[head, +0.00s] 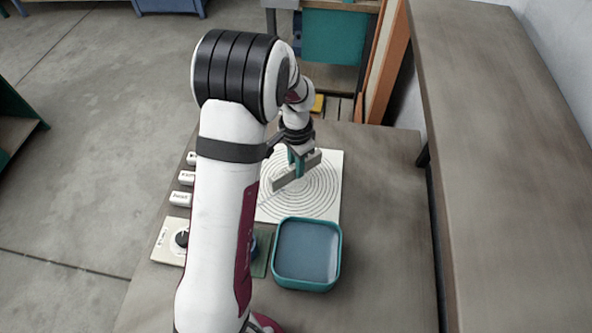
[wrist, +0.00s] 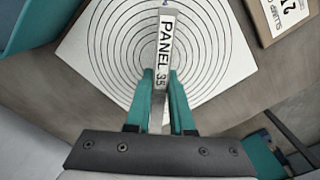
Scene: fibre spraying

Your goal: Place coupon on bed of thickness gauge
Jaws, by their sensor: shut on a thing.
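My gripper (head: 297,163) has its teal fingers shut on a long, narrow grey coupon (head: 283,182). In the wrist view the gripper (wrist: 163,75) grips the coupon (wrist: 164,45), whose white label reads "PANEL 35". The coupon is over a white board with concentric rings (head: 326,205), also seen in the wrist view (wrist: 215,60). Whether it touches the board cannot be told. I cannot identify the thickness gauge or its bed for sure. A teal and dark object (wrist: 262,155) shows partly at the lower right of the wrist view.
A teal-rimmed tray (head: 338,262) stands on the table right of my arm. At the left are small labelled blocks (head: 186,178) and a pale panel with a black knob (head: 165,243). A card (wrist: 283,18) lies beside the board. The table's right side is clear.

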